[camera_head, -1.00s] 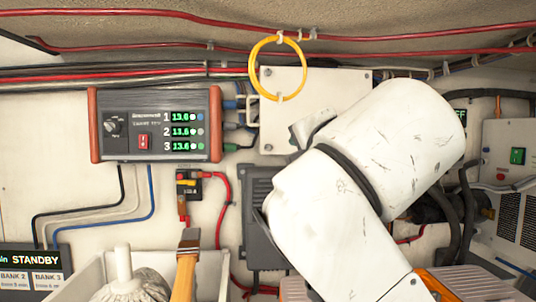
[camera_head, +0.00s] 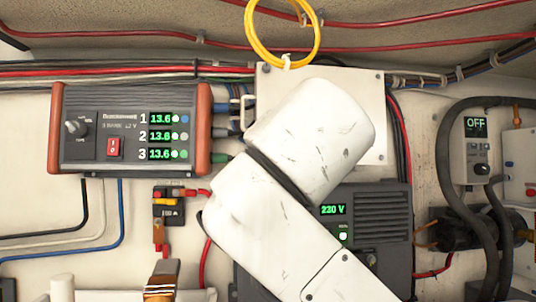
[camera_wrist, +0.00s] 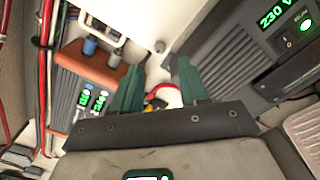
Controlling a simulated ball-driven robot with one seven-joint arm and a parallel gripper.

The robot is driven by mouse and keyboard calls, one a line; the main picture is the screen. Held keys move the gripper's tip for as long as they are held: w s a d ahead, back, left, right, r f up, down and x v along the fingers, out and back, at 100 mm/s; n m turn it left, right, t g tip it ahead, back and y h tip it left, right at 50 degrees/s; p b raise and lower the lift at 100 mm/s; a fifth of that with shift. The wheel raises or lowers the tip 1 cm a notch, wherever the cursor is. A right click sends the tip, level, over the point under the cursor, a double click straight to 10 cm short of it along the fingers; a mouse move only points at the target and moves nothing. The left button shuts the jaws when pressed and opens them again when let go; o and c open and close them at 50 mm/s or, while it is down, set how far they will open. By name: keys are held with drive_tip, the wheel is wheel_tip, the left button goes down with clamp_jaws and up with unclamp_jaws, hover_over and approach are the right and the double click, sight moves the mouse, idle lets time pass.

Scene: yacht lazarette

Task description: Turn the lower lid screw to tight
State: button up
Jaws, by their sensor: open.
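The pale lid (camera_head: 345,90) is a square plate on the back wall. In the wrist view a small dark round spot (camera_wrist: 160,47) on a white surface may be a screw; I cannot tell. My gripper (camera_wrist: 158,80) shows in the wrist view with two green fingers apart and nothing held between them. In the head view my gripper is hidden behind my arm.
A charger (camera_head: 130,130) with red-brown ends is left of the lid. A dark 230 V unit (camera_head: 375,225) sits below it. A yellow cable loop (camera_head: 250,30) hangs at the lid's top edge. Black hoses (camera_head: 447,170) run at right. A red-cabled block (camera_head: 168,205) is below the charger.

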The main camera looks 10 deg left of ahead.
drive_tip(key=p+x, duration=0.1)
drive_tip(key=x, duration=0.6)
drive_tip(key=shift+p, duration=0.35)
drive_tip(key=shift+s+f, duration=0.1)
drive_tip(key=shift+c, duration=0.2)
clamp_jaws()
